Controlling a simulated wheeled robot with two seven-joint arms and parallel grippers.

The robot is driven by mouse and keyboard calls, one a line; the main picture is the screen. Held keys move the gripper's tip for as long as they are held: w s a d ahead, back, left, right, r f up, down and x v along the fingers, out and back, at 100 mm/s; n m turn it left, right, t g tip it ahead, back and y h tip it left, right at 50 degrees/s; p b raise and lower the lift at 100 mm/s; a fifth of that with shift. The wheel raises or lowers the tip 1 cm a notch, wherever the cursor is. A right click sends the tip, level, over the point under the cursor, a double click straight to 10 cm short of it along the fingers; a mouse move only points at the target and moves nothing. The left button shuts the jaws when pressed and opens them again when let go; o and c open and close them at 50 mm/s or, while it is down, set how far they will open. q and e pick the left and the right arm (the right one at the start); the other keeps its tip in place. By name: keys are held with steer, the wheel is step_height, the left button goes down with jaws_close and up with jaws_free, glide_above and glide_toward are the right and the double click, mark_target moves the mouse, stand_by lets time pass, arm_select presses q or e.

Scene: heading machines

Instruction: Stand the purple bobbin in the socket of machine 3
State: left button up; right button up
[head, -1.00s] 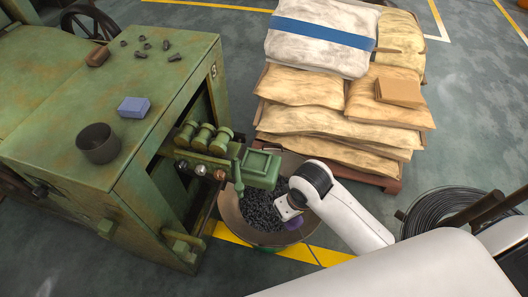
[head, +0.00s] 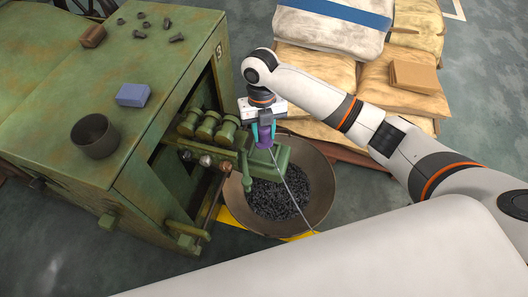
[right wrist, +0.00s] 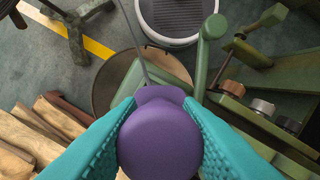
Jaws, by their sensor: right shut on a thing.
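The purple bobbin (head: 264,139) is in my right gripper (head: 264,130), whose teal fingers are shut on it. In the right wrist view the bobbin (right wrist: 160,142) shows its round end between both fingers (right wrist: 160,130). A thin grey strand runs from it. The green machine (head: 150,160) carries a mark that looks like a 3 on its top edge. Its green block (head: 282,156) juts out over a wide pan, close below the bobbin. Whether they touch I cannot tell. The socket itself is hidden from view. My left gripper is not in view.
A wide pan (head: 318,205) of dark small parts stands below the block. A green lever (head: 246,172) and several rollers (head: 207,124) sit beside the block. Stacked sacks (head: 410,70) stand behind. A dark cup (head: 95,136) and blue box (head: 133,95) are on the machine top.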

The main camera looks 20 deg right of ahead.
mark_target(265, 136)
steer(key=shift+w+d+r+n, duration=0.35)
steer(key=shift+w+r+n, duration=0.25)
steer(key=shift+n, duration=0.6)
steer(key=shift+w+f+h, duration=0.1)
steer(key=shift+f+h, duration=0.1)
steer(key=shift+h, duration=0.1)
steer(key=shift+n, duration=0.3)
step_height(265, 136, down, 5)
steer(key=shift+f+p, duration=0.1)
steer(key=shift+p, duration=0.35)
step_height(265, 136, down, 4)
steer(key=shift+r, duration=0.1)
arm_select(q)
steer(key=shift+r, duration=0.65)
arm_select(e)
steer(key=shift+f, duration=0.2)
steer(key=shift+f, duration=0.1)
steer(key=o, duration=1)
